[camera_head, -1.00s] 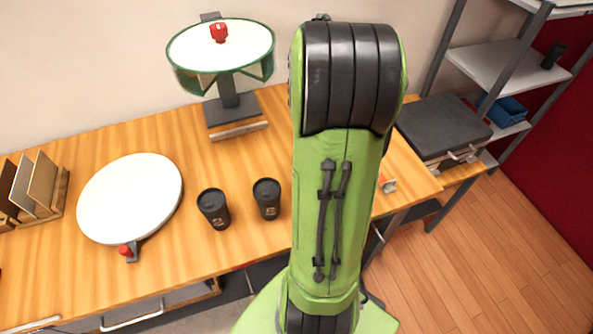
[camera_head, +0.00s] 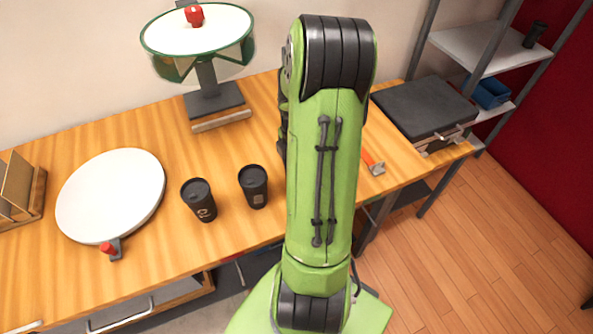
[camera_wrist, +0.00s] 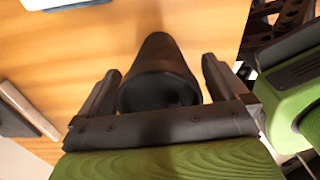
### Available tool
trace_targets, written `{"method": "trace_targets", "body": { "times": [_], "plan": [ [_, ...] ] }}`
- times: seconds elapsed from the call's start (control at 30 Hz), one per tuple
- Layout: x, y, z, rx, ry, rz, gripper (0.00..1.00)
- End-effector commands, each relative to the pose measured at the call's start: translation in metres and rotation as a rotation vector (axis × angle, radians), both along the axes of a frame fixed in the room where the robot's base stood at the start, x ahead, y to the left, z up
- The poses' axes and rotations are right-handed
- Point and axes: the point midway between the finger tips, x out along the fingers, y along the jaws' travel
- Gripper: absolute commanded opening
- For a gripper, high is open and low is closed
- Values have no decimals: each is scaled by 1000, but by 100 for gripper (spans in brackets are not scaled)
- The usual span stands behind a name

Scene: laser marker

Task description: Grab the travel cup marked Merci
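Two dark travel cups with dark lids stand upright on the wooden table in the head view: a left cup (camera_head: 199,200) with a pale rounded mark and a right cup (camera_head: 254,187) with a pale squarish mark. I cannot read Merci on either. In the wrist view, a black cup (camera_wrist: 160,75) lies between the two fingers of my gripper (camera_wrist: 160,85), with narrow gaps at its sides. The fingers look open around it. No mark shows on it. In the head view my arm hides the gripper and this cup.
A white round plate (camera_head: 85,207) with a red knob is left on the table (camera_head: 150,255). A round-topped stand (camera_head: 213,100) is at the back. A black case (camera_head: 425,105) and a shelf (camera_head: 470,48) are at the right.

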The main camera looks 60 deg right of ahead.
Motion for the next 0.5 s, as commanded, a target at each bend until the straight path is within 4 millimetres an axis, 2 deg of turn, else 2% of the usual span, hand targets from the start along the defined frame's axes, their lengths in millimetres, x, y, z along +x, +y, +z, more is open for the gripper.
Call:
{"method": "trace_targets", "body": {
  "times": [0.03,0.23,0.5],
  "plan": [
    [0,0,0,0,0,0,94],
    [0,0,1,0,0,0,63],
    [0,0,1,0,-1,0,62]
  ]
}}
